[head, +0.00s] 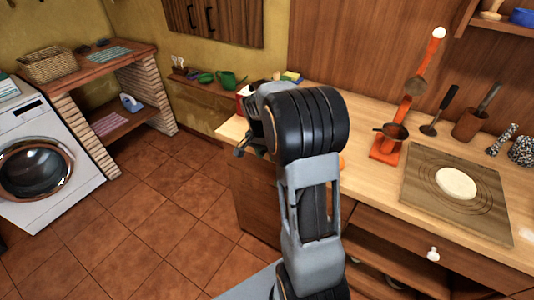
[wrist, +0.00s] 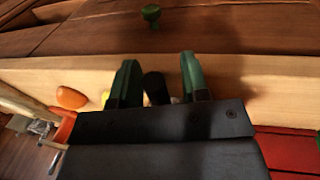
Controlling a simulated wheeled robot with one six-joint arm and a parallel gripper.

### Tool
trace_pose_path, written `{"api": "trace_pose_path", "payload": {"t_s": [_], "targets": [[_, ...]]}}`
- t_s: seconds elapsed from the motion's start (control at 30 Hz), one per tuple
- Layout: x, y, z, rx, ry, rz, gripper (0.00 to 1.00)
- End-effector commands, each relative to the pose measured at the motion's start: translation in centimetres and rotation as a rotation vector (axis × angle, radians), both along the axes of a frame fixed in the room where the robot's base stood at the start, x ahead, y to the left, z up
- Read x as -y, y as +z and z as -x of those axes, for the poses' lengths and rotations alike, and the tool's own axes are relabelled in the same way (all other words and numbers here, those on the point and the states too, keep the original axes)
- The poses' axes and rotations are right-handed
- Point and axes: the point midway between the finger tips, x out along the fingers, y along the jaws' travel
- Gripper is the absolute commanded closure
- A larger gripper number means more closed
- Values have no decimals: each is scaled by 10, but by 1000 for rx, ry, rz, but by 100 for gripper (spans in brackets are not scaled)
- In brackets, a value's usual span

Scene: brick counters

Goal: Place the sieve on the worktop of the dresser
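I cannot pick out the sieve with certainty. A round, brownish, mesh-like thing (head: 415,90) hangs on the orange-red stand (head: 386,150) on the wooden worktop (head: 355,118) in the head view. A dark round bowl-shaped thing (head: 394,131) is lower on the same stand. My gripper (wrist: 158,78) shows two green fingers set well apart in the wrist view. A short dark cylinder (wrist: 156,90) shows between them, with a gap to the right finger. In the head view my gripper is over the worktop's left end, mostly hidden by my arm.
A board (head: 425,205) with a pale round disc (head: 456,183) lies on the worktop. A black-handled utensil (head: 440,112) and a mortar (head: 470,122) stand behind it. An orange rounded thing (wrist: 71,97) shows in the wrist view. Open tiled floor (head: 170,205) lies left.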

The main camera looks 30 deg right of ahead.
Motion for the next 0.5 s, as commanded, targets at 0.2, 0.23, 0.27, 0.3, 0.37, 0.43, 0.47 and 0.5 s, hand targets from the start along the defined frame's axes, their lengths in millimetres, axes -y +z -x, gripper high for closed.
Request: {"api": "trace_pose_path", "payload": {"t_s": [0.2,0.23,0.27,0.3,0.37,0.43,0.47,0.5], "targets": [[0,2,0,0,0,0,59],[0,3,0,0,0,0,59],[0,6,0,0,0,0,59],[0,8,-1,1,0,0,59],[-1,16,-3,4,1,1,59],[-3,28,-5,5,0,1,59],[-4,34,-5,5,0,1,59],[-5,41,-7,5,1,1,59]]}}
